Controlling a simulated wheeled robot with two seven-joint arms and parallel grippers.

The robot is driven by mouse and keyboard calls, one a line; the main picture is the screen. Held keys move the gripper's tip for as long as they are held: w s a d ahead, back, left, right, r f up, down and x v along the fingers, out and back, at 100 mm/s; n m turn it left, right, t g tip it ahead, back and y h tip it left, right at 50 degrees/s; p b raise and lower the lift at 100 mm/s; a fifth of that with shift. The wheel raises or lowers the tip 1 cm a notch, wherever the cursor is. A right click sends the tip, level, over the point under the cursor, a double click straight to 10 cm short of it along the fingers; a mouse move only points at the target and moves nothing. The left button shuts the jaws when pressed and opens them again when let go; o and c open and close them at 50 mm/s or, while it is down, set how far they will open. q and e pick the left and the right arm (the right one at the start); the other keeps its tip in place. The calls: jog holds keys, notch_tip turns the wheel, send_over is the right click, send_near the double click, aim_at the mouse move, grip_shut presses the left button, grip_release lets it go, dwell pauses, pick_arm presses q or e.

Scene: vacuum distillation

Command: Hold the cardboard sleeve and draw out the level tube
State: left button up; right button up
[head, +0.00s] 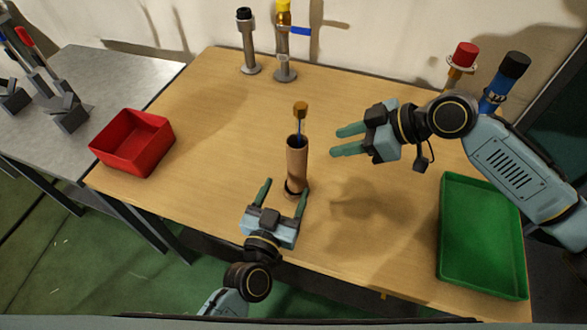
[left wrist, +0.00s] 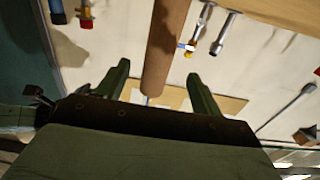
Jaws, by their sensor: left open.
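The brown cardboard sleeve (head: 297,165) stands upright near the front middle of the table, with a dark ring near its base. The level tube (head: 300,124) sticks out of its open top as a thin blue stem with a brass-coloured head. My left gripper (head: 285,189) is open at the sleeve's near side, low down. In the left wrist view, which looks upside down, the sleeve (left wrist: 166,45) shows between the spread fingers (left wrist: 158,80); the tube's head is hidden there. My right gripper (head: 336,142) is open and empty, right of the sleeve, fingers pointing left.
A red bin (head: 133,143) stands at the table's left and a green tray (head: 483,237) at its right. Fittings with black (head: 247,42) and yellow (head: 284,42) tops stand at the back. Red-topped (head: 461,62) and blue-black (head: 503,84) fittings stand at back right, behind my right arm.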

aim_at(294, 172)
pick_arm(q)
jog(key=x, duration=0.8)
jog(key=shift+w+d, duration=0.1)
jog(key=shift+w, duration=0.3)
jog(key=shift+c, duration=0.4)
grip_shut()
pick_arm(e)
jog(key=shift+o, duration=1.2)
jog(key=shift+a, duration=0.1)
jog(key=s+a+r+m+t+y, duration=0.25)
jog(key=s+r+m+t, duration=0.35)
jog(key=t, duration=0.5)
jog(key=w+f+x, duration=0.1)
jog(key=f+x, duration=0.1)
jog(key=x, duration=1)
jog(key=shift+w+d+m+h, duration=0.15)
jog(key=shift+w+m+h, duration=0.15)
jog(key=shift+h, duration=0.15)
